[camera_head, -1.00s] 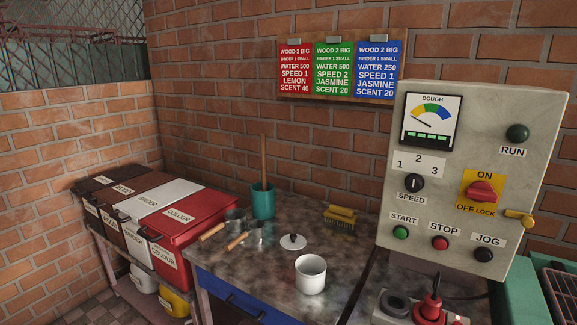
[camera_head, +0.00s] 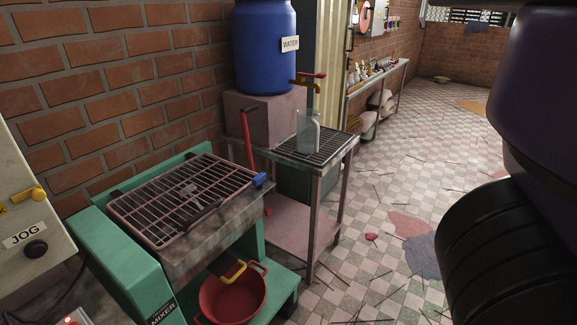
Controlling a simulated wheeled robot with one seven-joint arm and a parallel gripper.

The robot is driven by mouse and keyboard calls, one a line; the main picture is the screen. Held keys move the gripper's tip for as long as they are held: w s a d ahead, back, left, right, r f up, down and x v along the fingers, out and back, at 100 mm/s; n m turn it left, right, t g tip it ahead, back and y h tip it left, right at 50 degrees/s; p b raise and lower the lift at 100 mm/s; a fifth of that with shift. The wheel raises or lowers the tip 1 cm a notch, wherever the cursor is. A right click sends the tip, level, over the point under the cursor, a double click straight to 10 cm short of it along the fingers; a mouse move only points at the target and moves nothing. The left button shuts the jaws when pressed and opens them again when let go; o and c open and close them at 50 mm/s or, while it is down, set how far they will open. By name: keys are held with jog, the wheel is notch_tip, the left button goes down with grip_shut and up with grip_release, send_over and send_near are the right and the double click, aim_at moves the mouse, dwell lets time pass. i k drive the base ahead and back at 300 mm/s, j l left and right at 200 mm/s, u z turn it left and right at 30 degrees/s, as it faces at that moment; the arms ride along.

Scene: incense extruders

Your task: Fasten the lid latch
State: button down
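The mixer (camera_head: 131,262) is a green-framed machine at the left. A barred lid (camera_head: 176,205) lies flat over its metal trough, with a dark handle (camera_head: 203,215) near its front edge. A small blue piece (camera_head: 260,179) sits at the right end of the trough, beside the lid's edge; it may be the latch, but I cannot tell whether it is fastened. A red lever (camera_head: 247,140) rises just behind it. My gripper is not in view; only a large dark part of my arm shows at the right edge.
A red bowl (camera_head: 232,297) stands under the trough, below a yellow handle (camera_head: 235,272). A blue water barrel (camera_head: 265,48) stands on a block behind. A clear jug (camera_head: 308,132) is on a rack. The control panel (camera_head: 28,215) edges the left; tiled floor (camera_head: 365,210) is open at right.

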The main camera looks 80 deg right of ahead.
aim_at(257, 182)
jog(key=z, duration=1.3)
jog(key=l+z, duration=0.1)
jog(key=z, duration=0.15)
jog(key=k+l+z, duration=0.1)
jog(key=z, duration=0.2)
